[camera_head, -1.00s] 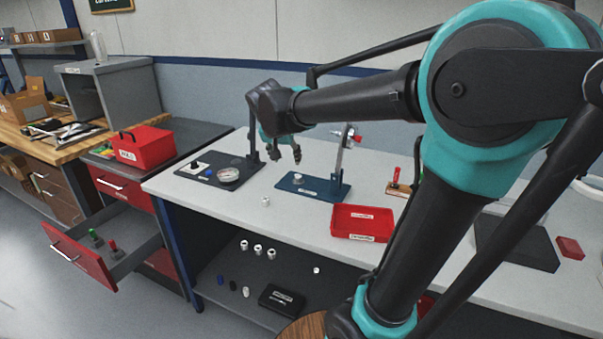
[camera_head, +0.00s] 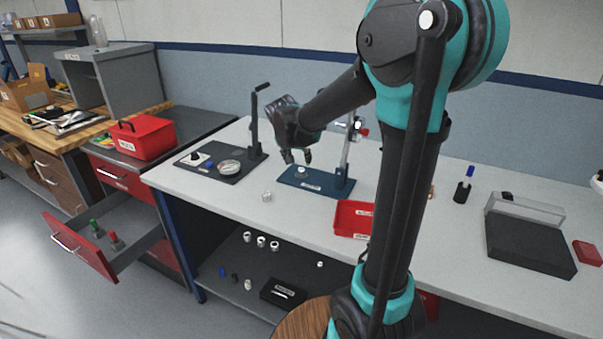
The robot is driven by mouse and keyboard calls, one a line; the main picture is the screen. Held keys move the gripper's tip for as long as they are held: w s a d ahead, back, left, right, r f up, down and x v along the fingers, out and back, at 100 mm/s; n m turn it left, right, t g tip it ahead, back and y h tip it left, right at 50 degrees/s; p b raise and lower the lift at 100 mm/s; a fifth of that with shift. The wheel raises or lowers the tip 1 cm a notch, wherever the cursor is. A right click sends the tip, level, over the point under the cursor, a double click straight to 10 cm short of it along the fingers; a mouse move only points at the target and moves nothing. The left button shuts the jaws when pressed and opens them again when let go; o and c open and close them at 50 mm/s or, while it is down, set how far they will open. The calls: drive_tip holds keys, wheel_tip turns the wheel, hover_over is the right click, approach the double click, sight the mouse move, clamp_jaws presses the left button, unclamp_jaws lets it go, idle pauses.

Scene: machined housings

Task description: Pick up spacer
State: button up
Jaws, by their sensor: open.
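No part is plainly labelled as the spacer. A small pale cylindrical part (camera_head: 267,196) stands alone on the white bench top and may be it. My gripper (camera_head: 298,157) points down with its fingers apart and nothing seen between them. It is above and to the right of that part, over the blue fixture (camera_head: 318,186). A small whitish round part (camera_head: 301,171) sits on the fixture's base, just below the fingertips. I cannot tell the exact height of the fingers above it.
A dark plate (camera_head: 222,167) with a lever press is at left. A red tray (camera_head: 350,217) lies near the front edge, partly behind my arm. Several pale rings (camera_head: 262,242) stand on the lower shelf. A red drawer (camera_head: 80,245) juts open at left.

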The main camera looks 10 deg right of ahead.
sight(301, 170)
drive_tip(key=shift+s+x, duration=0.15)
drive_tip(key=shift+x, duration=1.45)
drive_tip(key=shift+s+x, duration=0.15)
drive_tip(key=shift+x, duration=1.45)
drive_tip(key=shift+f, duration=0.15)
clamp_jaws()
